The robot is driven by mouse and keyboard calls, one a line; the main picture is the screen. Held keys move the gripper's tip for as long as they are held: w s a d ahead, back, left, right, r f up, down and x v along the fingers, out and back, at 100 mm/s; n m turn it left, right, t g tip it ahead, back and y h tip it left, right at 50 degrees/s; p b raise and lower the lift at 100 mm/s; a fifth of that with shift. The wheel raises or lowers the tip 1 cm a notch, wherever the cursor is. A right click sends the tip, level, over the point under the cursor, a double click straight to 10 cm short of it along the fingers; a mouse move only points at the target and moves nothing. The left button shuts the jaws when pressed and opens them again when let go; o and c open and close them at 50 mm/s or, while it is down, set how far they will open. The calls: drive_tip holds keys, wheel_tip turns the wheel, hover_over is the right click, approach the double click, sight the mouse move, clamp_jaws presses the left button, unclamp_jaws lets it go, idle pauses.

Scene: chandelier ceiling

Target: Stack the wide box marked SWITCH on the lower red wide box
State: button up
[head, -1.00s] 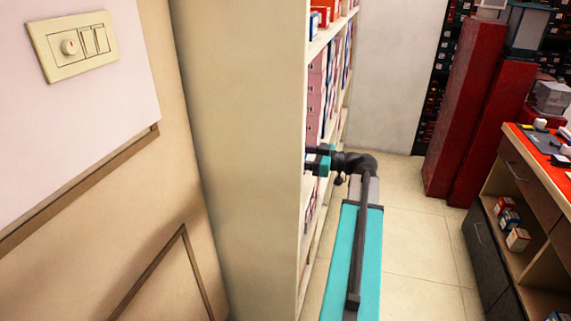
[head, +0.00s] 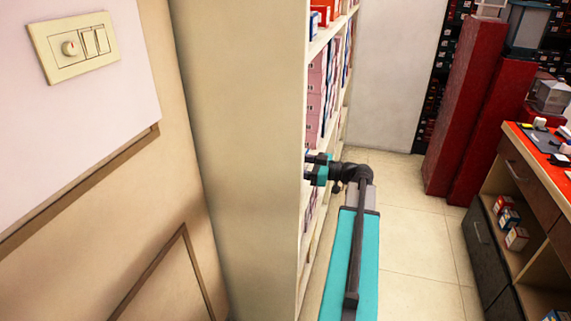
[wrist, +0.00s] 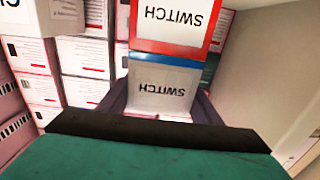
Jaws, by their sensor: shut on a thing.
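In the wrist view, a box marked SWITCH with a blue edge (wrist: 163,88) sits between the dark fingers of my gripper (wrist: 160,103). My gripper is shut on it. Its lettering appears upside down. A red-edged box, also marked SWITCH (wrist: 175,22), adjoins it toward the top of the picture; I cannot tell whether they touch. In the head view, my gripper (head: 316,169) reaches into the shelf unit from its open side. The shelf's side panel hides the fingertips and the held box there.
The shelf's beige side panel (head: 235,150) stands close left of my gripper. White boxes (wrist: 88,92) crowd the left of the wrist view; a pale panel (wrist: 262,75) bounds its right. Pink boxes (head: 313,110) stand above my gripper on the shelf. Floor (head: 410,245) to the right is clear.

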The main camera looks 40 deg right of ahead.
drive_tip(key=o, duration=1.1)
drive_tip(key=shift+r+p, duration=0.15)
drive_tip(key=shift+p, duration=0.15)
drive_tip(key=b+v, duration=0.2)
drive_tip(key=v, duration=1)
drive_tip(key=shift+s, duration=0.15)
